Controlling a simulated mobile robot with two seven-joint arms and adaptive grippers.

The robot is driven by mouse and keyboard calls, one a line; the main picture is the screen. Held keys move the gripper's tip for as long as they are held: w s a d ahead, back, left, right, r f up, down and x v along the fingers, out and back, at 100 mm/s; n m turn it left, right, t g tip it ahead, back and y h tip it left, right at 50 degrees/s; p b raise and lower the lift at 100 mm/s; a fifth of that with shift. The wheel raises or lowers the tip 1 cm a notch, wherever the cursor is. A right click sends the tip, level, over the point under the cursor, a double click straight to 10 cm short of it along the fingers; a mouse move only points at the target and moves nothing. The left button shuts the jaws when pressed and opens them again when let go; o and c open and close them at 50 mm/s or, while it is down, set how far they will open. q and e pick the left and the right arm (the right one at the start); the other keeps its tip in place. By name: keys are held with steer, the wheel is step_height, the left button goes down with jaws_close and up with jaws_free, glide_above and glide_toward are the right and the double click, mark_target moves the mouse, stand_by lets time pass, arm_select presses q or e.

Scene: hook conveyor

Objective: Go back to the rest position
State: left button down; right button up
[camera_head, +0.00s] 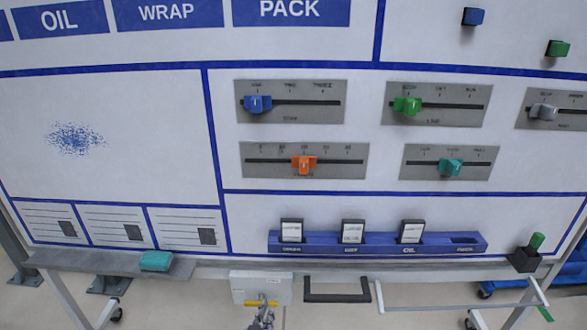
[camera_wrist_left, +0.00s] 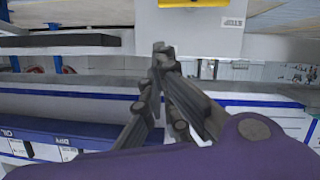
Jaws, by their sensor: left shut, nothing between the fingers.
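My left gripper (camera_head: 264,311) shows at the bottom edge of the head view, just below a white box (camera_head: 262,287) with a yellow strip. In the left wrist view the fingers of my left gripper (camera_wrist_left: 161,50) are closed together with nothing between them. Their tips are close to the white box (camera_wrist_left: 187,28), which carries a label reading STOP; I cannot tell whether they touch it. My right gripper is in neither view.
A whiteboard panel holds sliders, such as a blue one (camera_head: 258,104) and an orange one (camera_head: 304,165). A blue card rack (camera_head: 378,243) stands below them. A dark handle (camera_head: 338,297) is right of the white box. A teal eraser (camera_head: 156,261) lies on the grey ledge (camera_head: 90,262).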

arm_select(q)
steer(key=s+a+f+g, duration=0.1)
steer(key=s+a+g, duration=0.1)
steer(key=s, duration=1)
steer(key=s+a+f+m+g, duration=0.1)
steer(key=s+a, duration=0.4)
steer(key=s, duration=0.8)
steer(key=s+a+f+m+g, duration=0.1)
steer(key=s+a+g, duration=0.2)
steer(key=s, duration=1)
steer(key=shift+s+a+f+y, duration=0.2)
steer(key=shift+s+a+y, duration=0.05)
steer(key=shift+a+y, duration=0.15)
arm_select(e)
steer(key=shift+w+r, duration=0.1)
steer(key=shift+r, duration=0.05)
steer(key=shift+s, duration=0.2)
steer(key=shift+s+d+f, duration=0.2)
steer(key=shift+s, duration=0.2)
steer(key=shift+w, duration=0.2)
